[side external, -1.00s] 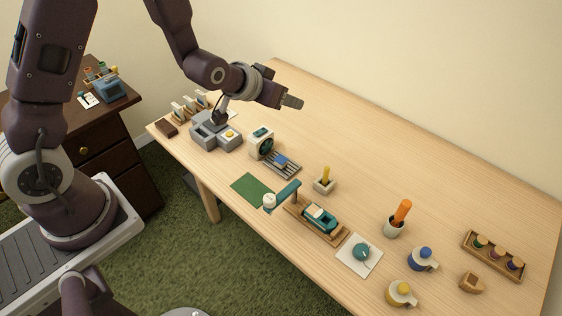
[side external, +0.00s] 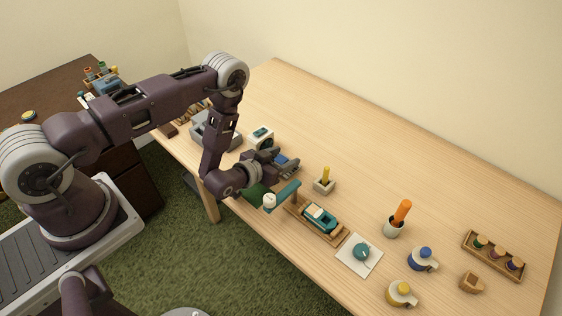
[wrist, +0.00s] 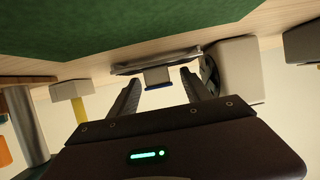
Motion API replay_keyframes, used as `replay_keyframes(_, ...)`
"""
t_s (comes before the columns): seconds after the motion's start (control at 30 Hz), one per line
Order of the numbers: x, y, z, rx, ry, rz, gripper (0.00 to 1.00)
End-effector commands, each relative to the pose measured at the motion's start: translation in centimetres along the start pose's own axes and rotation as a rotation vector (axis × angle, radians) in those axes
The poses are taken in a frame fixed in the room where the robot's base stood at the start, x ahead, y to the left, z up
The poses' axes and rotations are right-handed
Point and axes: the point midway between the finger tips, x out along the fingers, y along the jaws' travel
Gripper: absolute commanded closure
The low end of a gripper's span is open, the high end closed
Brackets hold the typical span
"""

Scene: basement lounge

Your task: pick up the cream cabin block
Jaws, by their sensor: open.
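A teal toy boat (side external: 324,222) sits on a wooden tray (side external: 300,213) in the side external view. A small cream block (side external: 314,212) shows on top of it and looks like the cabin block. My gripper (side external: 296,165) is open, low over the grey slatted rack, up and left of the boat in the picture. In the wrist view my open fingers (wrist: 160,74) point towards a small grey-beige block with a blue face (wrist: 157,78). It appears to be beyond the fingertips, not held. The boat is not clearly visible in the wrist view.
The back of the table is clear.

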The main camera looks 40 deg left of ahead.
Motion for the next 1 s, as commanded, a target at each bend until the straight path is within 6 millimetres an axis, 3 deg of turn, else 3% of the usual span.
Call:
replay_keyframes(0.17,0.1,0.0,0.0,0.0,-0.001,0.0,0.44)
replay_keyframes(0.2,0.1,0.0,0.0,0.0,-0.001,0.0,0.48)
replay_keyframes(0.47,0.1,0.0,0.0,0.0,-0.001,0.0,0.99)
replay_keyframes(0.77,0.0,0.0,-0.3,0.0,-0.001,0.0,1.0)
replay_keyframes(0.87,-0.4,0.0,-1.4,0.0,0.001,0.0,1.0)
replay_keyframes(1.0,-1.7,0.0,-4.6,-0.001,0.003,-0.001,1.0)
